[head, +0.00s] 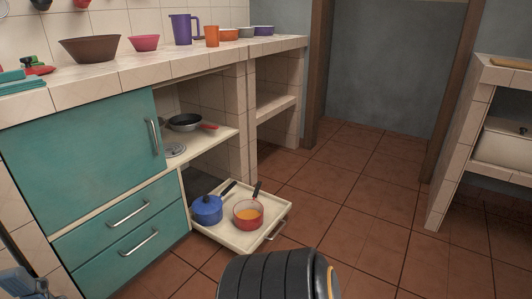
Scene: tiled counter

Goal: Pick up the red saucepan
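The red saucepan (240,221) stands upright in a pulled-out, low cream drawer (271,229) under the counter. Its inside looks orange, and its dark handle points up and away toward the back. A blue pot (207,214) with a lid stands just left of it in the same drawer, with a dark handle pointing up to the right. A black ribbed part, which seems to be mine, fills the bottom middle, below the drawer in the picture.
A frying pan (186,121) with a red handle sits on the shelf above the drawer. Bowls, a purple pitcher (183,29) and an orange cup (212,36) stand on the tiled counter (140,74). Teal cabinets (85,150) are at left. Tiled floor (365,205) is clear to the right.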

